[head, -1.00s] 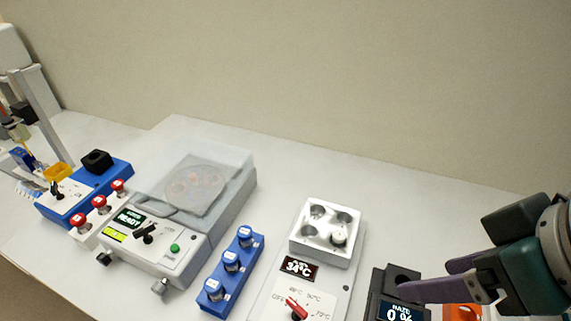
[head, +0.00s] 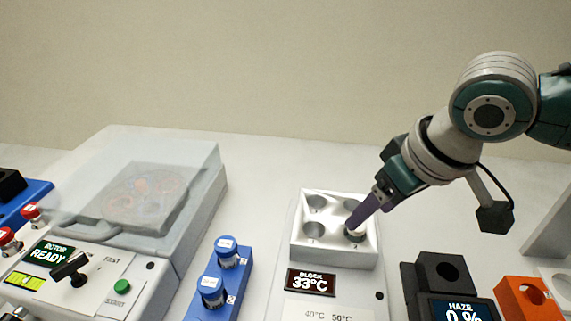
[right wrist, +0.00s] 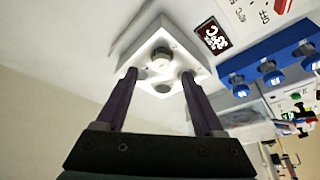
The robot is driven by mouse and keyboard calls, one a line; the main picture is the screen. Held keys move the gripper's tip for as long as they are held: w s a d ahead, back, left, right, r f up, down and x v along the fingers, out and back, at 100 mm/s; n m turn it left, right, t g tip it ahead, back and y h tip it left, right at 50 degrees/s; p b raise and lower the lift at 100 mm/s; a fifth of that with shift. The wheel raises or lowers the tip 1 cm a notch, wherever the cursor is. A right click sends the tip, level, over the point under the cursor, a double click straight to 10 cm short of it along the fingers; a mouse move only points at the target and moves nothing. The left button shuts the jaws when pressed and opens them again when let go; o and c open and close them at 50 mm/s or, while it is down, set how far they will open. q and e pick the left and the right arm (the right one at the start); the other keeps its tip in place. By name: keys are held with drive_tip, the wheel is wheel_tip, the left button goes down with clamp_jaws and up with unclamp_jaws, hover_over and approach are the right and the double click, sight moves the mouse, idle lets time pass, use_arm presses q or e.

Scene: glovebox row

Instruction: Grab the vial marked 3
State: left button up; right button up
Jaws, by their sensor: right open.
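A white heating block (head: 333,254) with several round wells stands at centre right in the head view. I cannot read a number on this vial. In the right wrist view my right gripper (right wrist: 159,73) is open and empty, its purple fingers pointing at the block. My left gripper is not in view.
A centrifuge with a clear lid (head: 195,175) stands left of the rack. A dark haze meter (head: 410,290) and an orange block (head: 522,297) stand right of the heating block. The bench behind the heating block is clear.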

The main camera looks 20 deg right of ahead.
sight(360, 228)
drive_tip(key=x, duration=0.4)
drive_tip(key=shift+a+f+b, duration=0.1)
drive_tip(key=shift+f+b, duration=0.2)
drive_tip(key=shift+b, duration=0.05)
clamp_jaws()
